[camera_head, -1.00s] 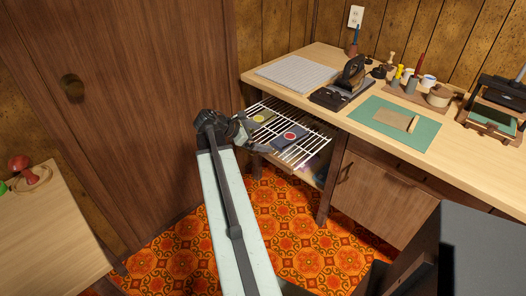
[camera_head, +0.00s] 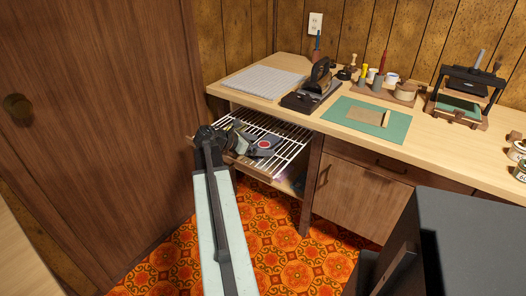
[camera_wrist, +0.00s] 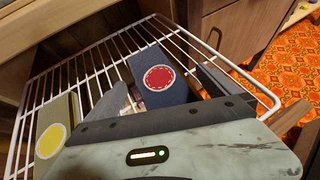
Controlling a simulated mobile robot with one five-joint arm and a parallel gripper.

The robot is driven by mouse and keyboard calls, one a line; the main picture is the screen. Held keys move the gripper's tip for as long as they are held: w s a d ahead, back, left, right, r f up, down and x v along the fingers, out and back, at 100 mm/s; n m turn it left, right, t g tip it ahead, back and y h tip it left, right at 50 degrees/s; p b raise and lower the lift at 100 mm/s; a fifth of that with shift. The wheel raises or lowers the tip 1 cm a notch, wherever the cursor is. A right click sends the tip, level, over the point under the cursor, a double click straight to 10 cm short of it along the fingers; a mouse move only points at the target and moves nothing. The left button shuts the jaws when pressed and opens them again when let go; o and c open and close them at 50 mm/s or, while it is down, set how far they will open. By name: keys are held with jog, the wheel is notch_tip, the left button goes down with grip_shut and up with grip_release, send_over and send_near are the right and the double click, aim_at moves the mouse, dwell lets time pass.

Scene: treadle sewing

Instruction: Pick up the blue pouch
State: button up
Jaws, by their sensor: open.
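The blue pouch (camera_wrist: 152,60) is dark blue with a round red patch. It lies on a white wire rack (camera_wrist: 92,62) and also shows in the head view (camera_head: 267,143), partly behind my gripper. In the wrist view my gripper (camera_wrist: 165,92) is open, with one grey finger to the left of the pouch and one to the right. The pouch's near end is hidden by the gripper body. I cannot tell how far the fingers are above the rack. In the head view my gripper (camera_head: 246,146) is over the rack, close to the pouch.
An olive pouch with a yellow patch (camera_wrist: 50,130) lies on the rack to the left. The wooden worktop (camera_head: 240,97) stands above and behind the rack, bearing an iron (camera_head: 318,80) and a green mat (camera_head: 343,116). A wooden cabinet door (camera_head: 100,120) is close on the left.

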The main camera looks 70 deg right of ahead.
jog(key=shift+s+d+f, duration=0.25)
jog(key=shift+d+f, duration=0.05)
jog(key=shift+d, duration=0.05)
jog(key=shift+r, duration=0.1)
jog(key=c, duration=1.4)
jog(key=shift+o, duration=0.2)
